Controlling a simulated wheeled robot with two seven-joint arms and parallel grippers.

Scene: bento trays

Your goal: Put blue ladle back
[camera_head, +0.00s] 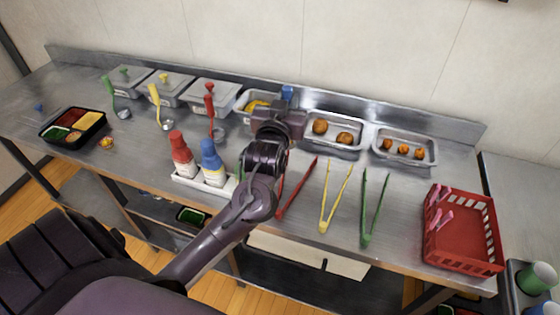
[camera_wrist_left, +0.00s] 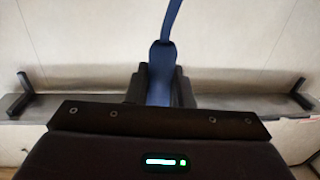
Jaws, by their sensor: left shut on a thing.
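My left gripper (camera_head: 282,112) is over the back of the counter, near the row of steel pans. It is shut on the blue ladle, whose blue top (camera_head: 287,92) shows just beyond the gripper in the head view. In the left wrist view the blue handle (camera_wrist_left: 161,75) stands up between the two dark fingers (camera_wrist_left: 160,92). The ladle's bowl is hidden, so I cannot tell whether it touches anything. The pan with yellow food (camera_head: 247,101) is just left of the gripper and partly covered by it. My right gripper is not in view.
Green (camera_head: 109,86), yellow (camera_head: 155,95) and red (camera_head: 209,104) ladles stand by lidded pans on the left. Red (camera_head: 181,155) and blue (camera_head: 212,162) bottles stand close to my arm.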

